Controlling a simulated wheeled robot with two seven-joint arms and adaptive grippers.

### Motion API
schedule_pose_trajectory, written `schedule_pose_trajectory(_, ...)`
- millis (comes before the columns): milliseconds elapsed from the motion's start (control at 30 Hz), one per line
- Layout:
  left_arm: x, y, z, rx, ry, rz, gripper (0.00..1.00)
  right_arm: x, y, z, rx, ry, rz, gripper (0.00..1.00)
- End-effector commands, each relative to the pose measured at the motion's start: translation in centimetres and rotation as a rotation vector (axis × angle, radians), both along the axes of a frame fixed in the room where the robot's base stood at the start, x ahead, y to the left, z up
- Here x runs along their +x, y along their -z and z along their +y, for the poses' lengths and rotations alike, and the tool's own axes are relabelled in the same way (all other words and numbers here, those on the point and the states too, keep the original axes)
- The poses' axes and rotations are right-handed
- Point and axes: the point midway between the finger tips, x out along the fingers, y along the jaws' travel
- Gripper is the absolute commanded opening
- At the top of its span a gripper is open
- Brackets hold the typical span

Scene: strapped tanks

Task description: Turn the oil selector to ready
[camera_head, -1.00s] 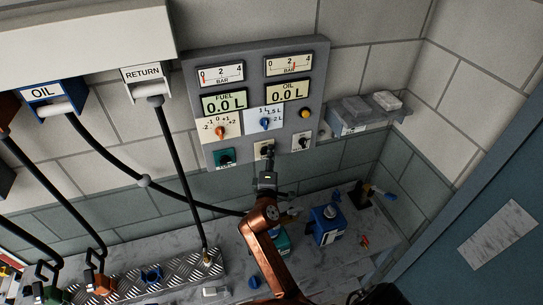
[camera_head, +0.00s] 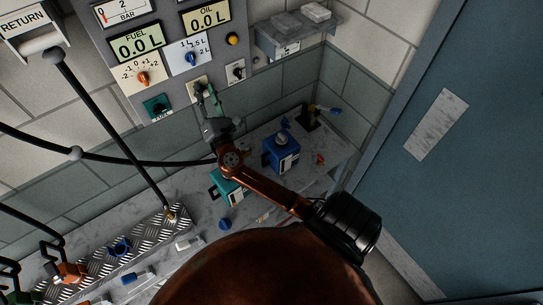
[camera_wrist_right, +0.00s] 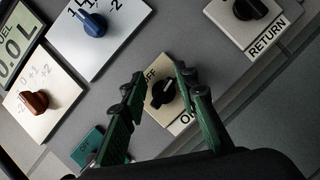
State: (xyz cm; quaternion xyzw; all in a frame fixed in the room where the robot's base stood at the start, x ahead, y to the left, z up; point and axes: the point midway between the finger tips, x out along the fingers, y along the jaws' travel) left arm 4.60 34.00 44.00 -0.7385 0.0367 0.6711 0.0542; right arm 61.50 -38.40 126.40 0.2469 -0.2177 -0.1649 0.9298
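In the head view the right gripper (camera_head: 207,92) reaches up to the lower panel. My left gripper is out of view.
An orange knob (camera_head: 143,79) is left of the blue one. A black RETURN knob (camera_wrist_right: 249,8) and a yellow button (camera_head: 233,39) are to the right. A blue box (camera_head: 281,152) stands on the bench below; a hose hangs at left.

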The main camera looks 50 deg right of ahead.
Motion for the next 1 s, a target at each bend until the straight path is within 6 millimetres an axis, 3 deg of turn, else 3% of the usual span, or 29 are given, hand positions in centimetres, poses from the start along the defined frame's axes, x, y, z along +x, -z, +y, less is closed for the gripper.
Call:
schedule_pose_trajectory(433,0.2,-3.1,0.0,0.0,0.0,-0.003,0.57,0.1,-0.6,0.6,-0.574,-0.003,0.138,0.27)
schedule_pose_trajectory(500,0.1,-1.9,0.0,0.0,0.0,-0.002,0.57,-1.4,0.7,1.1,-0.549,-0.004,0.133,0.27)
schedule_pose_trajectory(833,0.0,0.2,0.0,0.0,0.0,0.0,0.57,-7.1,3.2,2.4,-0.545,-0.002,0.133,0.27)
schedule_pose_trajectory(1000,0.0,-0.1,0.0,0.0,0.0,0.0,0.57,-8.1,4.3,-0.4,-0.302,0.004,0.135,0.27)
